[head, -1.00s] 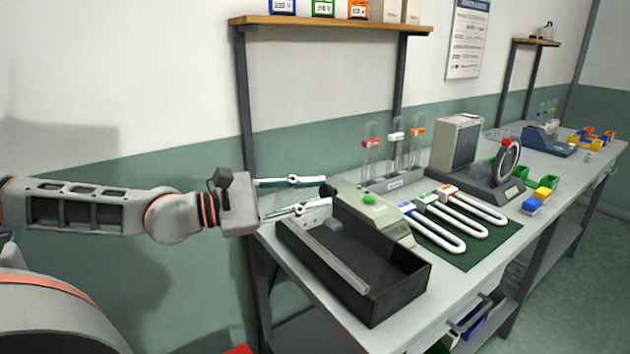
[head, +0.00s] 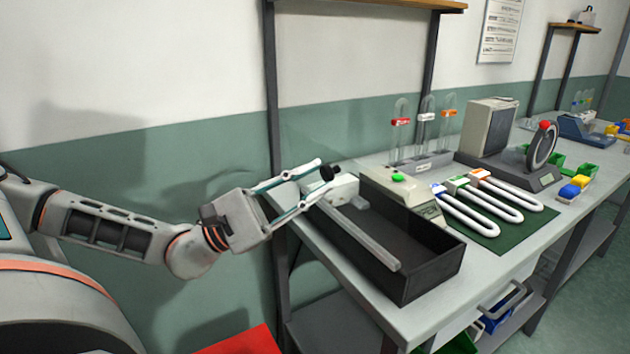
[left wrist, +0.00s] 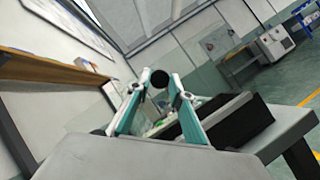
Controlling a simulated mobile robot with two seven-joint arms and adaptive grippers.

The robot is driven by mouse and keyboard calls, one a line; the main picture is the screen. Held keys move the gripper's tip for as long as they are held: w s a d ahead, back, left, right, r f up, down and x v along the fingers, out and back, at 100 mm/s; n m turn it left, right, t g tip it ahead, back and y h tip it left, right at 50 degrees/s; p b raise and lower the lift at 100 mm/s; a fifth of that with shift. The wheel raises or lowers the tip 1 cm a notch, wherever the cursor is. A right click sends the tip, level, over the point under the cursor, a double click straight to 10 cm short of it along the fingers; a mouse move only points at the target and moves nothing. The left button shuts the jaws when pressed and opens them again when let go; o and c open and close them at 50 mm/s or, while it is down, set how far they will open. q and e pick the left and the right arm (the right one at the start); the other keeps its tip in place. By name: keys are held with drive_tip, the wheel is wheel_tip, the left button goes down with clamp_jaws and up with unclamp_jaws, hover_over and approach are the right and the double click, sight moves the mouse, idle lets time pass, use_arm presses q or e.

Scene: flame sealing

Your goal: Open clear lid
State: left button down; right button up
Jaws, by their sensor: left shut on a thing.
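A black knob (head: 327,173) stands at the left end of the bench unit. My left gripper (head: 319,177) is shut on it, with the two fingertips on either side. The left wrist view shows the knob (left wrist: 160,78) as a dark round shape between the fingertips (left wrist: 161,84). I cannot clearly make out the clear lid; its outline is too faint against the bench. The open-topped black box (head: 430,272) sits at the front left of the bench, just right of the gripper, with a pale bar lying along it. My right gripper is not in view.
A grey device with a green button (head: 398,178) stands behind the box. White U-shaped tubes (head: 470,212) lie on a green mat to the right. A rack (head: 420,162) of upright glass tubes stands behind. A shelf (head: 375,4) hangs above. Free room lies left of the bench.

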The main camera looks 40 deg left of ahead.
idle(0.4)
use_arm(q)
drive_tip(key=c, duration=1.8)
unclamp_jaws()
drive_tip(key=shift+v, duration=3.85)
